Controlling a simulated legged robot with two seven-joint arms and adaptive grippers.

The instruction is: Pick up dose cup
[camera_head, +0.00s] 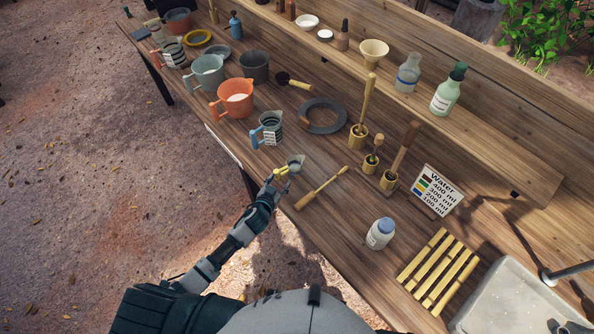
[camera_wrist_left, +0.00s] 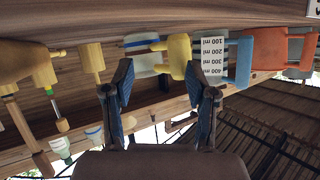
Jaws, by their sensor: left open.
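The dose cup (camera_head: 296,162) is a small clear cup with a yellow handle, standing near the front edge of the wooden table. My left gripper (camera_head: 279,184) is open and empty just in front of it, on the handle side. In the left wrist view, which is upside down, the dose cup (camera_wrist_left: 142,48) and its yellow handle are ahead of the open fingers (camera_wrist_left: 160,72), across the gap between them. I cannot tell whether a finger touches the handle. My right gripper is not in view.
A measuring jug with a blue handle (camera_head: 270,130) stands behind and left of the cup. A wooden stick tool (camera_head: 322,188) lies close on the right. An orange jug (camera_head: 236,96), a dark ring (camera_head: 322,115) and a white bottle (camera_head: 380,234) are also on the table.

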